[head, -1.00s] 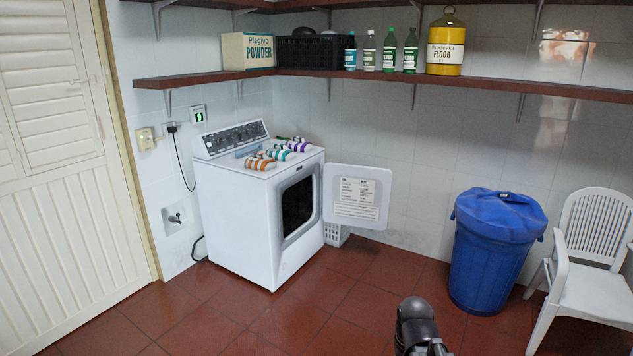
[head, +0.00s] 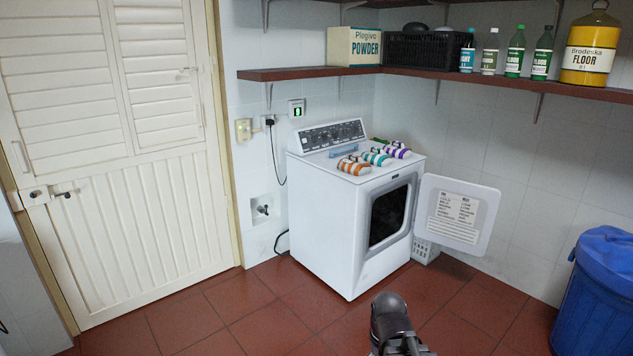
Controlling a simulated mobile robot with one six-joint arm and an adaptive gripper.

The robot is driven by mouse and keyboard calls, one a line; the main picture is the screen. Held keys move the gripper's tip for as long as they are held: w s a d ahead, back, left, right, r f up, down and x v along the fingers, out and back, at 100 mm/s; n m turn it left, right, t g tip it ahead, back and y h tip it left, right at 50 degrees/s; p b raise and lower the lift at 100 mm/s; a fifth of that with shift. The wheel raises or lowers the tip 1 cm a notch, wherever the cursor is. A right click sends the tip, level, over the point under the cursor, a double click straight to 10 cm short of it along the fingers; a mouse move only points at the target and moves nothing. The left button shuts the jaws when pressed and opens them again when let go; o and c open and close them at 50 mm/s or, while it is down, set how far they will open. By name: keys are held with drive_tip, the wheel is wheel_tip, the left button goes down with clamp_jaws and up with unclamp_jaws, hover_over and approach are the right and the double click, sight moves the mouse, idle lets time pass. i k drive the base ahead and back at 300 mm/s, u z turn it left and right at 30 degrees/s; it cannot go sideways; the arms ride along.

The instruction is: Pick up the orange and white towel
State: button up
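The orange and white towel (head: 353,165) is rolled up and lies on top of the white washing machine (head: 330,215), near its front left edge. A teal and white towel (head: 376,157) and a purple and white towel (head: 397,150) lie beside it, to its right. Part of my arm shows at the bottom edge, in front of the machine and well below the towels. The fingertips of my gripper do not show, so its state cannot be seen.
The machine's round-cornered door (head: 457,214) stands open to the right. A blue bin (head: 597,290) is at the right edge. A wooden shelf (head: 440,76) with bottles and a crate (head: 425,47) runs above. The red tiled floor (head: 240,310) in front is clear.

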sight(353, 165)
drive_tip(key=u, duration=0.5)
drive_tip(key=i, duration=2.5)
drive_tip(key=z, duration=1.05)
drive_tip(key=i, duration=1)
drive_tip(key=z, duration=0.5)
